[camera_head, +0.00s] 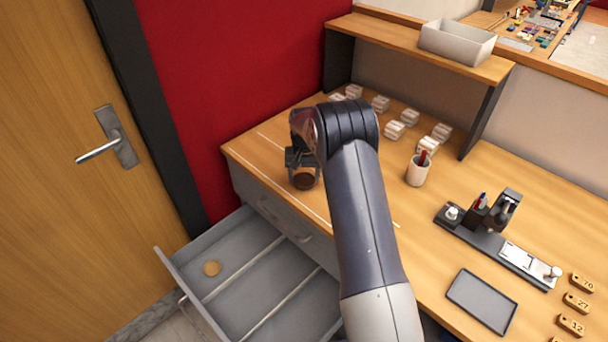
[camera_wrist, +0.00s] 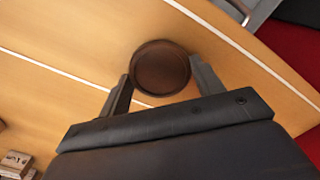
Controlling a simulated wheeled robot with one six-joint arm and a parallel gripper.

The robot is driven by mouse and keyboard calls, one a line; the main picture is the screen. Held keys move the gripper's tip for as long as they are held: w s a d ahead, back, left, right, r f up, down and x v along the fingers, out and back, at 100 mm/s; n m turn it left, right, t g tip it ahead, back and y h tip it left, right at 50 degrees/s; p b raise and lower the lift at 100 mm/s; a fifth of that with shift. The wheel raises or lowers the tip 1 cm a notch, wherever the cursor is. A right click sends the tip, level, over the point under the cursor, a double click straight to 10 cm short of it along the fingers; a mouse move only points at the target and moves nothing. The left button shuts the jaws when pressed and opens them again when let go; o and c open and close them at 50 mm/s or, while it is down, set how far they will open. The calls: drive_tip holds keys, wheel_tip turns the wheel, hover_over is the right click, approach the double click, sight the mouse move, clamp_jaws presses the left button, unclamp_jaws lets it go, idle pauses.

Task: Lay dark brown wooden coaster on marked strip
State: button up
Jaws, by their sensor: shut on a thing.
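The dark brown round wooden coaster (camera_head: 303,181) is between the fingers of my gripper (camera_head: 302,165), above the front left of the wooden desk. In the wrist view the coaster (camera_wrist: 160,68) sits flat-looking between the two dark fingertips of my gripper (camera_wrist: 161,74), which are shut on its sides. The marked strip (camera_head: 262,153) is the bare desk band between two thin white lines along the front edge. In the wrist view the coaster shows between the lines, over the strip (camera_wrist: 100,55). I cannot tell whether it touches the desk.
White blocks (camera_head: 395,131), a pen cup (camera_head: 418,170), a black device (camera_head: 490,225) and a grey tray (camera_head: 482,301) stand on the desk. A red wall (camera_head: 230,70) is behind.

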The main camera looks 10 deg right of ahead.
sight(304, 180)
drive_tip(key=shift+f, duration=0.2)
drive_tip(key=o, duration=1)
drive_tip(key=shift+r, duration=0.1)
wheel_tip(304, 180, up, 12)
drive_tip(key=shift+r+b, duration=0.15)
drive_tip(key=shift+b, duration=0.8)
